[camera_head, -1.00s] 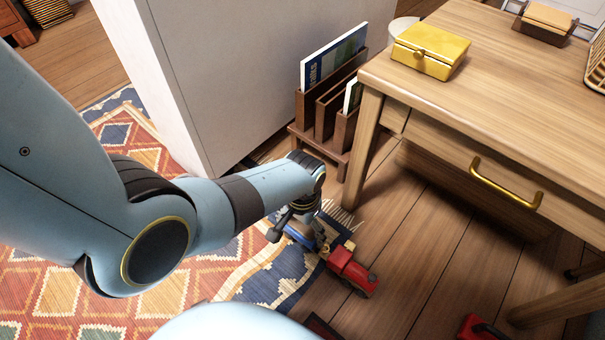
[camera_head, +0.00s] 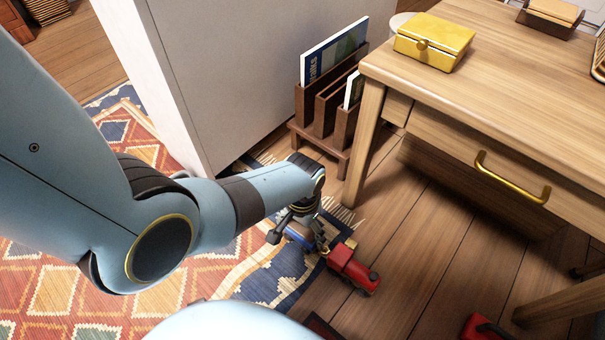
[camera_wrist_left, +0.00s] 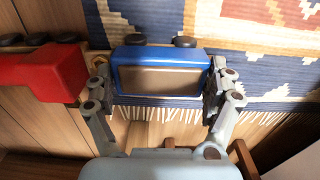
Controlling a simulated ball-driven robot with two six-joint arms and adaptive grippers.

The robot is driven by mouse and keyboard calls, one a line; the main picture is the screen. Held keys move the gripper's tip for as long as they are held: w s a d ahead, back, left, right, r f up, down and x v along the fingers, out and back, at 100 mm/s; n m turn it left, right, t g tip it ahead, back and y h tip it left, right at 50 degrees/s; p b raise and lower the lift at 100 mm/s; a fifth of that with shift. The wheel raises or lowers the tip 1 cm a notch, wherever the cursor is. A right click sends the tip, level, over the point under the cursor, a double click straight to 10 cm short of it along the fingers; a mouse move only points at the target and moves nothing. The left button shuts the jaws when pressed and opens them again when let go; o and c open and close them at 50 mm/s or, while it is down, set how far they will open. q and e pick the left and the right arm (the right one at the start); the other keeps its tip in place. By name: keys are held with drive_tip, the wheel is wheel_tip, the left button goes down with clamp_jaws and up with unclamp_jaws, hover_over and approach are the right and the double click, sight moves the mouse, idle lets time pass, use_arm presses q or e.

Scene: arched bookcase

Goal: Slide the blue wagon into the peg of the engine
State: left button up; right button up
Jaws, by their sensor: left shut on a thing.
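The blue wagon (camera_wrist_left: 160,55) has a blue rim, a brown top and dark wheels. It sits between the fingers of my left gripper (camera_wrist_left: 158,98), which is shut on its two ends. In the head view the left gripper (camera_head: 301,232) hides most of the wagon (camera_head: 296,236). The red engine (camera_head: 353,268) stands on the wooden floor just right of the wagon, and it also shows at the left of the left wrist view (camera_wrist_left: 45,73). The gap between engine and wagon is partly covered by a finger, so I cannot tell whether the peg is joined. My right gripper is not in view.
A patterned rug (camera_head: 270,283) with a fringe lies under the wagon. A wooden desk (camera_head: 470,75) and a file rack (camera_head: 343,130) stand behind. A red object (camera_head: 481,328) lies at the lower right.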

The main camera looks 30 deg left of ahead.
sight(302, 228)
use_arm(q)
drive_tip(key=o, duration=1)
drive_tip(key=shift+f, duration=0.1)
wheel_tip(302, 228, up, 12)
